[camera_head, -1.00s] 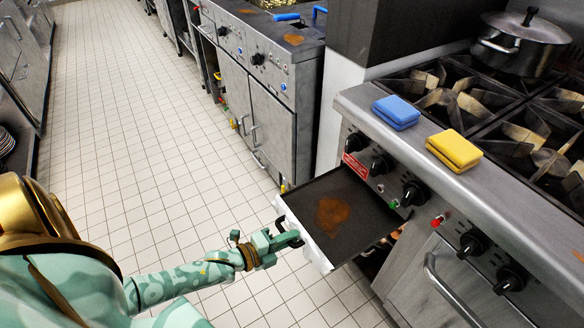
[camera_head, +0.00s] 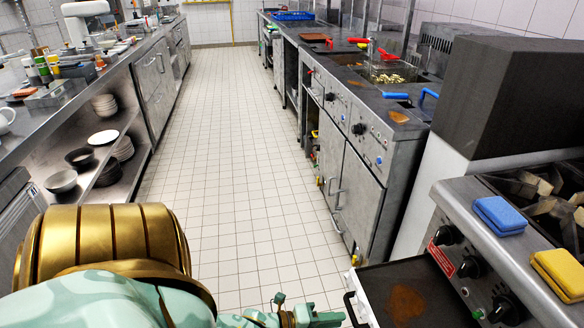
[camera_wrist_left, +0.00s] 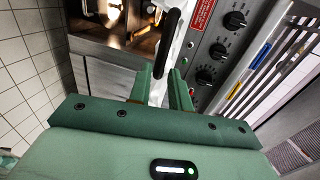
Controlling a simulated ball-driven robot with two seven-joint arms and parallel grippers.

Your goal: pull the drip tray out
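The drip tray (camera_head: 448,292) sticks out from the front of the stove at the lower right of the head view. It is dark and flat, with a brown stain, a pale front edge and a black handle (camera_head: 349,306). My left gripper (camera_head: 340,318) is at the bottom edge of the head view, just left of the handle. In the left wrist view, its two green fingers (camera_wrist_left: 165,80) stand apart. The black handle (camera_wrist_left: 172,42) shows at and beyond the fingertips; I cannot tell whether they touch it. My right gripper is not in view.
The stove's knobs (camera_head: 472,267) are beside the tray. A blue sponge (camera_head: 498,216) and a yellow sponge (camera_head: 560,272) lie on the stove's ledge. A steel cabinet (camera_head: 358,190) stands beyond. The tiled floor (camera_head: 235,170) is clear; a counter with dishes (camera_head: 108,104) is at left.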

